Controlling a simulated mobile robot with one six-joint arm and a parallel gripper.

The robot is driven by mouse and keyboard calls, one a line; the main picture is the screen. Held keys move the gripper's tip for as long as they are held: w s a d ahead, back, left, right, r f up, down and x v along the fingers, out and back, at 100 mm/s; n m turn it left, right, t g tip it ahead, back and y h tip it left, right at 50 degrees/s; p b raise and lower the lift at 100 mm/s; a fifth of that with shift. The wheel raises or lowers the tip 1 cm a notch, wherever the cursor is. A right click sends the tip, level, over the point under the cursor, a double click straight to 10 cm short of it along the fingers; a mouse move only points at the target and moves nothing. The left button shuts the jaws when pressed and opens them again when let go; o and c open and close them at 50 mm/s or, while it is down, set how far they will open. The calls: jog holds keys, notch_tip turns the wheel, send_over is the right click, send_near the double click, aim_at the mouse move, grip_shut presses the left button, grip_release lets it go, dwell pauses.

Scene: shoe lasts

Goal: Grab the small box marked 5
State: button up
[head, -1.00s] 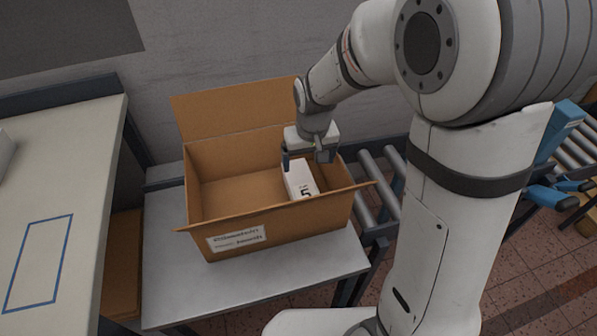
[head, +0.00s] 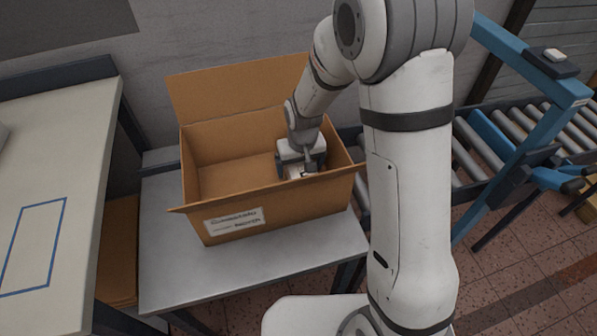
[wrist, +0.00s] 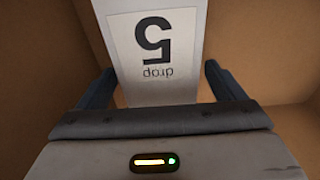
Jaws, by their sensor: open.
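The small white box marked 5 (wrist: 165,87) lies inside the large open cardboard box (head: 240,226). In the wrist view its label shows a black 5 and the word "drop", both upside down. My gripper (wrist: 162,88) is open, with one dark finger at each side of the white box and gaps between. In the head view my gripper (head: 301,168) is down inside the cardboard box at its right end and hides most of the white box. I cannot tell from the head view how deep the fingertips reach.
The cardboard box stands on a grey table (head: 250,270), its back flap (head: 240,95) raised. A pale bench (head: 60,180) with a blue outlined rectangle is at left. A roller conveyor (head: 510,125) with a blue frame is at right. The cardboard box's left part looks empty.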

jog(key=shift+c, duration=0.6)
jog(key=c, duration=1)
